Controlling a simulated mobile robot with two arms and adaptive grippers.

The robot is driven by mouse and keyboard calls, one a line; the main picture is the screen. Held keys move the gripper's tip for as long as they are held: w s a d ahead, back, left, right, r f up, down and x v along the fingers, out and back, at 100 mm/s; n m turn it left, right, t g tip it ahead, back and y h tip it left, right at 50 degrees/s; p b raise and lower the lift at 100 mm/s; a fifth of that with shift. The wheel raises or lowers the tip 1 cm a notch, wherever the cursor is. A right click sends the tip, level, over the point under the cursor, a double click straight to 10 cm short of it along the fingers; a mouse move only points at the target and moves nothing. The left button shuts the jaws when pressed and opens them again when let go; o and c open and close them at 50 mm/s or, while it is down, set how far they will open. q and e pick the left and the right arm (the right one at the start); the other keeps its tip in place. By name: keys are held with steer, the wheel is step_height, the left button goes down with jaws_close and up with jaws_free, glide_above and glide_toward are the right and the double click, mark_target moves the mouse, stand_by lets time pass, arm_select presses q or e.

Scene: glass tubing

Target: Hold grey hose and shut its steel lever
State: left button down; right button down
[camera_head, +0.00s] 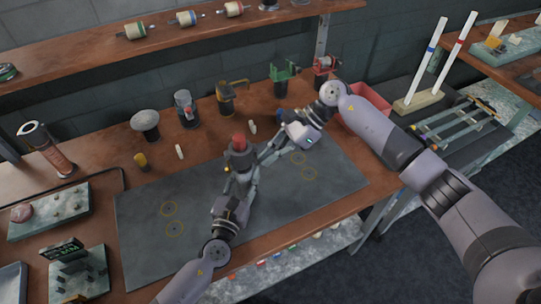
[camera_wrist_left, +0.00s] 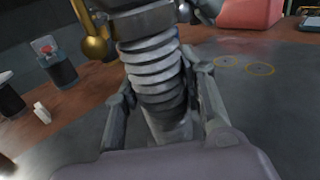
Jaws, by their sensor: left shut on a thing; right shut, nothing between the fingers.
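The grey ribbed hose (camera_wrist_left: 155,72) stands between the fingers of my left gripper (camera_wrist_left: 160,100) in the left wrist view. A dark collar and a brass knob (camera_wrist_left: 95,47) show at its upper end. In the head view my left gripper (camera_head: 242,182) is over the middle of the dark mat, shut around the hose below a dark fitting with a red top (camera_head: 239,142). My right gripper (camera_head: 264,156) is shut and empty, its tips close to the right side of this fitting; contact cannot be told. The steel lever cannot be made out clearly.
The dark mat (camera_head: 145,225) with yellow rings is otherwise clear. Several canisters and fittings, such as a green one (camera_head: 283,80), stand along the back. A red bin (camera_head: 366,108) is behind my right arm. Trays of parts (camera_head: 48,212) lie at left.

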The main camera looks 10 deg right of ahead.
arm_select(q)
steer(key=shift+s+d+f, duration=0.1)
steer(key=shift+d, duration=0.15)
arm_select(e)
steer(key=shift+a+r, duration=0.3)
steer(key=shift+r, duration=0.65)
arm_select(q)
steer(key=shift+a, duration=0.15)
arm_select(e)
steer(key=w+d+r, duration=0.2)
steer(key=d+r, duration=0.4)
steer(key=d, duration=0.5)
steer(key=shift+d+r, duration=0.15)
steer(key=shift+d, duration=0.15)
steer(key=shift+w, duration=0.1)
arm_select(q)
steer(key=c, duration=1)
jaws_free()
arm_select(e)
steer(key=shift+a, duration=0.1)
arm_select(q)
steer(key=shift+o, duration=0.2)
